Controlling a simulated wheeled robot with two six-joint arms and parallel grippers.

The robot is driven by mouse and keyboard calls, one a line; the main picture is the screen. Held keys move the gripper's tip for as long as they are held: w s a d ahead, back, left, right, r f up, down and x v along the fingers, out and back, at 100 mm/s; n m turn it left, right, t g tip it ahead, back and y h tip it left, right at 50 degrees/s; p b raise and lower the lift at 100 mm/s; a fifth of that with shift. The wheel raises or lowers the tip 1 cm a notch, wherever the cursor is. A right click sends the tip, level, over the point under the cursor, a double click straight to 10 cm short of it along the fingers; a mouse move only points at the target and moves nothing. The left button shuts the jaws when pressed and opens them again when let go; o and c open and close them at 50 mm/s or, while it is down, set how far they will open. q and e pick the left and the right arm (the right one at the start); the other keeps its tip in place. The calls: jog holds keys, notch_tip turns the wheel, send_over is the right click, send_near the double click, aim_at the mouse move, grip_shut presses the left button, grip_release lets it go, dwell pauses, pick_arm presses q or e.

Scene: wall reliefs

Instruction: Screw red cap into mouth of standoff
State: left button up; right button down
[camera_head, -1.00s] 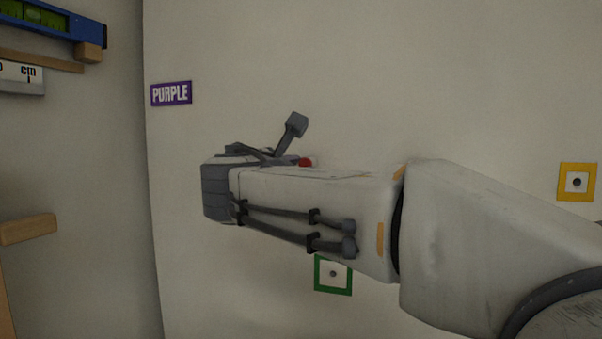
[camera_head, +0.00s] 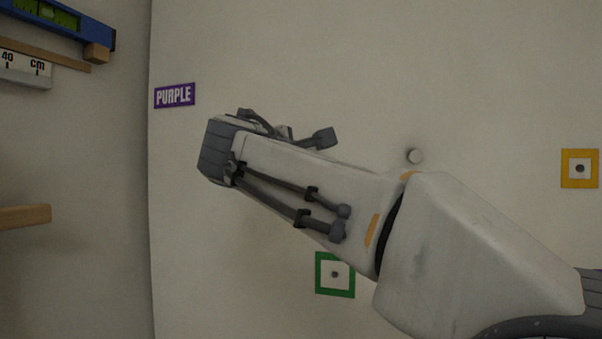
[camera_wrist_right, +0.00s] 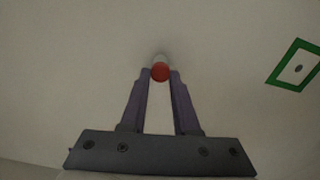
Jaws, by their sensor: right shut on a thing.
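My right gripper (camera_wrist_right: 160,80) has its two purple-grey fingers closed on the red cap (camera_wrist_right: 160,73) at their tips. A pale round piece (camera_wrist_right: 158,58) shows directly beyond the cap in the right wrist view. I cannot tell whether it is the standoff or part of the cap, or whether they touch. The arm hides the right fingers and the cap there. My left gripper is not in view.
A green square frame (camera_head: 335,274) with a dark centre is on the wall below my arm; it also shows in the right wrist view (camera_wrist_right: 298,67). A yellow frame (camera_head: 580,168) is at the right, a purple label (camera_head: 175,95) at the left. Wooden shelf parts (camera_head: 24,216) are far left.

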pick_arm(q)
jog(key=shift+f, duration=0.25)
pick_arm(e)
jog(key=shift+a+r+m, duration=0.1)
jog(key=shift+r+m, duration=0.1)
jog(key=shift+m, duration=0.3)
jog(key=m+b, duration=0.2)
jog(key=m, duration=0.3)
jog(key=shift+b, duration=0.3)
jog(key=c, duration=0.9)
grip_release()
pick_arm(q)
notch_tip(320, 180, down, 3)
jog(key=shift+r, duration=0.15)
